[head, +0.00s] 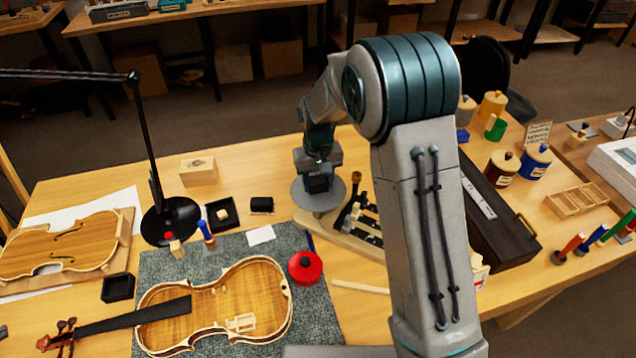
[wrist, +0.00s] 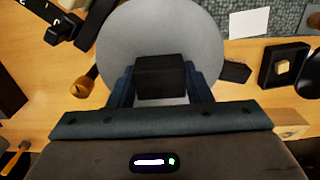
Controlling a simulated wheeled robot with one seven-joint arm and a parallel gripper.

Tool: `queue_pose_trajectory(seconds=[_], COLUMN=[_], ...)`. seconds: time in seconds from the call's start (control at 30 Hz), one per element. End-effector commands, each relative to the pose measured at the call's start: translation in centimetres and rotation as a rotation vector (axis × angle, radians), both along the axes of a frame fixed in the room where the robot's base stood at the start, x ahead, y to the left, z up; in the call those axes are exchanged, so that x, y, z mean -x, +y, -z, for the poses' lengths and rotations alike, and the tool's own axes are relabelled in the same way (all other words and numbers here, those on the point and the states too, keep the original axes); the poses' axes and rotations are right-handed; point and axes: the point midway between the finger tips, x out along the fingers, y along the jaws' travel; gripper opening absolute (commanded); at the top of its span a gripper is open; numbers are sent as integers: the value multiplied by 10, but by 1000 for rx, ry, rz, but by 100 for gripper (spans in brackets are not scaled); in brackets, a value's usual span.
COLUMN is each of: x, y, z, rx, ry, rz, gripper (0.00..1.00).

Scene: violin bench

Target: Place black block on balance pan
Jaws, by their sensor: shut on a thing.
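The black block (wrist: 160,77) sits between the two fingers of my gripper (wrist: 160,92) in the wrist view. In the head view the block (head: 318,185) is a small dark shape under my gripper (head: 318,172). The balance pan is a round grey disc (head: 303,196), also behind the block in the wrist view (wrist: 160,22). The block is over the pan; I cannot tell whether it touches. My gripper is shut on the block and hides part of the pan.
A second black piece (head: 262,205) lies left of the pan, beside a black tray (head: 232,224) with a small pale block. A wooden block (head: 198,172) stands farther left. Several dark pieces lie on the stand (head: 340,228). A violin body (head: 262,325) and red pot (head: 305,267) are in front.

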Motion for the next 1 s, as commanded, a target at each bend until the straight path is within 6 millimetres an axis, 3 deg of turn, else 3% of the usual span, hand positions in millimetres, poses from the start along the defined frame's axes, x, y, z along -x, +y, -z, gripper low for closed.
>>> queue_pose_trajectory(seconds=[0.27,0.3,0.37,0.77,1.0], x=[0,0,0,-1,-2], y=[0,0,0,0,0], z=[3,2,1,-5,-50], rx=[0,0,0,-1,-2], ry=[-1,-1,-1,-2,-7], rz=[0,0,0,0,0], gripper=[22,50,67,67,67])
